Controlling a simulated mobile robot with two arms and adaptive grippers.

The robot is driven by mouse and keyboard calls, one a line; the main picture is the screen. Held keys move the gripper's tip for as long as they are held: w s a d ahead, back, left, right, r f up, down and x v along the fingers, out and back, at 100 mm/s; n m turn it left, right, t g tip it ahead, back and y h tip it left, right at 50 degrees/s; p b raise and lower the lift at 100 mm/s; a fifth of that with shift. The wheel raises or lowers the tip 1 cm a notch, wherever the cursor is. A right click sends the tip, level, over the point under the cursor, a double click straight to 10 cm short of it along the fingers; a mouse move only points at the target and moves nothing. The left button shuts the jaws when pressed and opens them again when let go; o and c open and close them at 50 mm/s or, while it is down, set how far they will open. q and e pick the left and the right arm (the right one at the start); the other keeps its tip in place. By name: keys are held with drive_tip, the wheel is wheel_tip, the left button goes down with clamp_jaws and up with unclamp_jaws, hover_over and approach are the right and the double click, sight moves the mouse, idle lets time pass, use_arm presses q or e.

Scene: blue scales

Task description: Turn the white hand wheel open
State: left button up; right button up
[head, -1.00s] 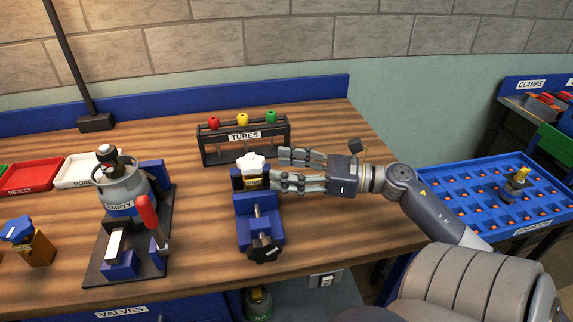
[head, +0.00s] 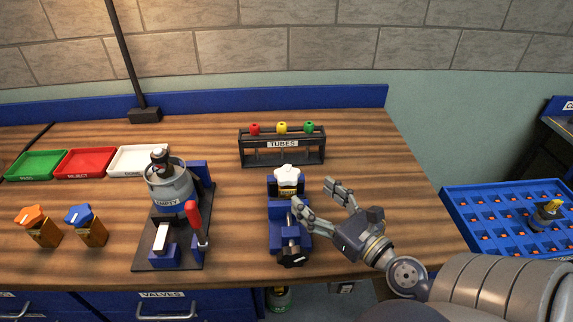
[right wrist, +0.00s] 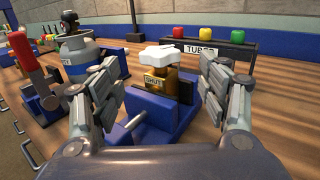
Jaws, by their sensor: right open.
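The white hand wheel (head: 288,170) sits on top of a brass valve body (head: 289,185) held in a blue vise (head: 291,217). In the right wrist view the white wheel (right wrist: 161,54) is straight ahead, and the brass body (right wrist: 161,80) below it bears a dark label reading "SHUT". My right gripper (head: 314,194) is open and empty, just to the right of and in front of the valve in the head view. In the right wrist view its fingers (right wrist: 162,82) stand wide apart, one on each side of the valve and apart from it. My left gripper is out of view.
The tube rack (head: 282,147) with red, yellow and green caps stands behind the vise. A clamp stand with a grey "EMPTY" vessel (head: 171,190) and red lever (head: 194,220) is to the left. Orange-wheeled (head: 37,226) and blue-wheeled (head: 87,226) valves stand farther left. A blue tray (head: 480,212) is right.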

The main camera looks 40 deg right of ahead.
sight(286, 172)
drive_tip(key=w+p, duration=0.2)
drive_tip(key=w, duration=0.1)
drive_tip(key=w+p, duration=0.2)
drive_tip(key=w, duration=0.1)
drive_tip(key=w+p, duration=0.1)
drive_tip(key=w, duration=0.2)
drive_tip(key=shift+w+a+r+p, duration=0.2)
drive_tip(key=shift+a+p, duration=0.1)
drive_tip(key=shift+p, duration=0.1)
drive_tip(key=shift+w+f, duration=0.2)
drive_tip(key=shift+w, duration=0.4)
drive_tip(key=shift+c, duration=0.3)
